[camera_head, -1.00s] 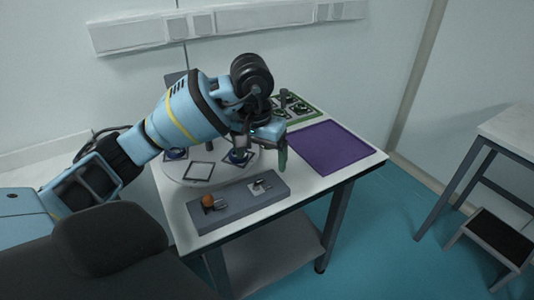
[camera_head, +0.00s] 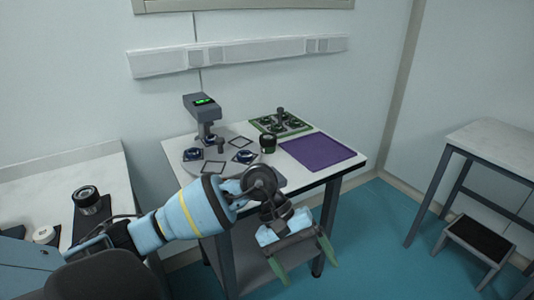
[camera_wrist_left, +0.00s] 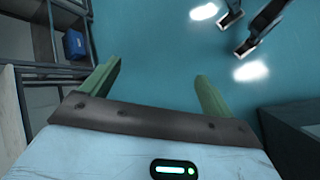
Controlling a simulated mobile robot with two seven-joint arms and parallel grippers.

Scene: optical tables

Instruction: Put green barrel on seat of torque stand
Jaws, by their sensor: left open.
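A dark upright cylinder with a green band (camera_head: 268,143), apparently the green barrel, stands on the table beside the right rim of a round grey plate (camera_head: 228,165). A grey stand with a lit green display (camera_head: 203,103), apparently the torque stand, rises at the plate's back; I cannot clearly make out its seat. Dark round parts and square frames lie on the plate. My left gripper (camera_head: 305,265) is open and empty, low in front of the table, away from the barrel. Its green fingers show apart in the left wrist view (camera_wrist_left: 157,90), with floor beyond.
A purple mat (camera_head: 318,151) lies at the table's right, with a green-edged tray (camera_head: 280,123) of dark round parts behind it. My left arm covers the table's front left. A step stool (camera_head: 475,242) stands at right.

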